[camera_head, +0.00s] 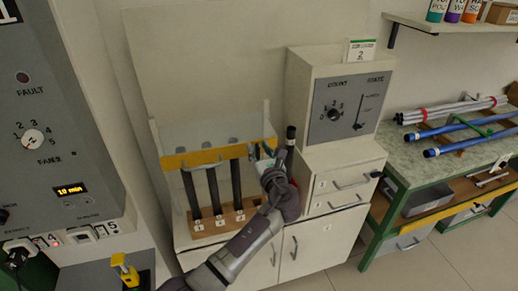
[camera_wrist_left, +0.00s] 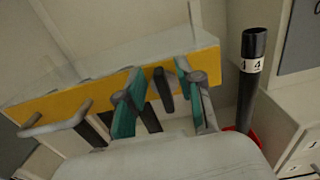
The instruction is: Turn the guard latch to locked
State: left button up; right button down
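The guard is a clear panel with a yellow bar (camera_head: 205,157) across the front of several dark rods; the bar also shows in the left wrist view (camera_wrist_left: 85,97). A dark grey lever (camera_wrist_left: 163,88), which looks like the guard latch, sits on the bar's right part. My left gripper (camera_head: 262,158) is at the bar's right end. In the left wrist view its teal-padded fingers (camera_wrist_left: 160,95) are apart, one on each side of the lever. Whether they touch it I cannot tell. The gripper hides the latch in the head view. My right gripper is not in view.
A dark rod labelled 4 (camera_wrist_left: 252,75) stands upright just right of the gripper. A grey handle (camera_wrist_left: 55,128) is on the bar's left part. A dial panel (camera_head: 348,108) is to the right, and a bench (camera_head: 410,155) with blue tubes beyond it.

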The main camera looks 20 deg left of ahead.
pick_arm(q)
grip_shut()
